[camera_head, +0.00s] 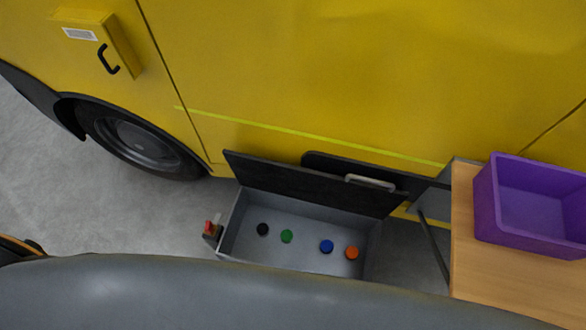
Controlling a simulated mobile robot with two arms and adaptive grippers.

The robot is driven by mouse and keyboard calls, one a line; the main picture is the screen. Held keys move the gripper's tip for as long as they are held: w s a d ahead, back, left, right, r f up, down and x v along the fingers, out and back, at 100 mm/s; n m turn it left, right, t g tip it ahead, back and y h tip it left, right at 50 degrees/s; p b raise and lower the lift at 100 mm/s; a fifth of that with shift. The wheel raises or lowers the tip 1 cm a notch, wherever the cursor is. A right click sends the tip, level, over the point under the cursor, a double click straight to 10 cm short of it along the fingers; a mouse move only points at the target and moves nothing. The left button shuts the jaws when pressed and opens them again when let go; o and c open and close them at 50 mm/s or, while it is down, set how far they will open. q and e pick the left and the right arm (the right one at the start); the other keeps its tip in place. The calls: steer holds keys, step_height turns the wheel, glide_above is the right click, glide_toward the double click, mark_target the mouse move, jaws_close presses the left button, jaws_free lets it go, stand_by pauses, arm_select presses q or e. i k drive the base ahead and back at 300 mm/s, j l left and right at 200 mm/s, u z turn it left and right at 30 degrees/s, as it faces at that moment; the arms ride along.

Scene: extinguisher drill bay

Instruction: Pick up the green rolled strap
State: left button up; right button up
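The green rolled strap (287,236) lies on the floor of an open grey compartment (298,213) low on the yellow vehicle. It looks like a small round roll. A black roll (262,229) is to its left, and a blue roll (327,246) and an orange roll (351,253) are to its right, all apart from it. Neither of my grippers shows in the head view. A large grey rounded surface along the bottom, probably part of my body, covers the area in front of the compartment.
A dark lid (300,183) with a light handle stands raised behind the compartment. A red-topped fitting (212,230) is at its left end. A wooden table (490,272) with a purple bin (485,205) stands at the right. Grey floor is clear at left.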

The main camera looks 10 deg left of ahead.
mark_target(287, 236)
steer(key=k+z, duration=0.2)
steer(key=k, duration=0.9)
